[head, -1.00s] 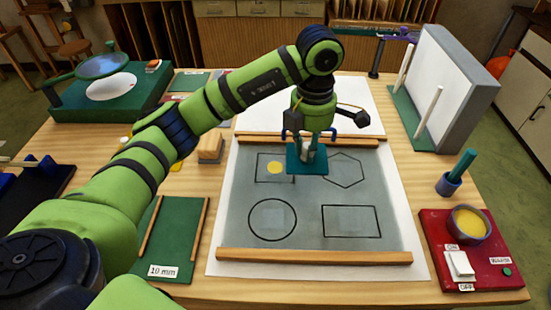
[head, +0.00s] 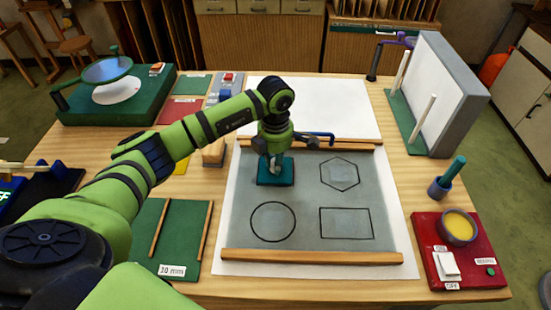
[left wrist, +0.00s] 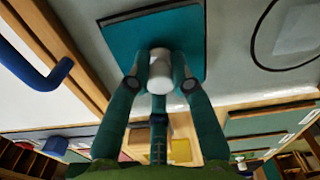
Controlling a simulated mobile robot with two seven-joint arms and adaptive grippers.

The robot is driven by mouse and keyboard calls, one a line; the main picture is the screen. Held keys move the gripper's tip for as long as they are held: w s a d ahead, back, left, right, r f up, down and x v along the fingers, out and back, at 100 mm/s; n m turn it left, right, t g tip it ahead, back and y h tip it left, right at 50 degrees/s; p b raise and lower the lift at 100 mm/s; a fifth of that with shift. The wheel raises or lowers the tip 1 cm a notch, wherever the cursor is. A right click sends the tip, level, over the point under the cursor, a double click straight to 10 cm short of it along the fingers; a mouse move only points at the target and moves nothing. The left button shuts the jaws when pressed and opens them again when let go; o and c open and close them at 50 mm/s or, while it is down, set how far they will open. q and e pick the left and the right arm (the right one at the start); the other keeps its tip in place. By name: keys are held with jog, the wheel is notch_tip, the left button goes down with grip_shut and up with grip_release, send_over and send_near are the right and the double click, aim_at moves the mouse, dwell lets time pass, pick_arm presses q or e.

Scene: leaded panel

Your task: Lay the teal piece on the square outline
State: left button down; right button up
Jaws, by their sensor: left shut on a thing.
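The teal piece (head: 276,178) is a flat square plate with a pale knob on top; it fills much of the left wrist view (left wrist: 122,40). My left gripper (head: 274,161) is shut on its white knob (left wrist: 161,74). The piece is over the back left of the grey panel (head: 308,188) and covers the place of the square outline. In the left wrist view a dark line shows along the plate's edges. I cannot tell whether the plate touches the panel. My right gripper is not in view.
The panel also bears a hexagon (head: 340,173), a circle (head: 273,222) and a rectangle outline (head: 346,223). Wooden strips (head: 312,257) edge it front and back. A blue bent handle (left wrist: 38,72) is near the back strip. A red base with a yellow pot (head: 457,227) stands right.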

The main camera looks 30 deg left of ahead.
pick_arm(q)
jog(key=shift+f, duration=0.1)
jog(key=c, duration=1.1)
grip_release()
jog(key=shift+r, duration=0.3)
notch_tip(320, 180, up, 12)
jog(key=b, duration=0.4)
jog(key=shift+f, duration=0.15)
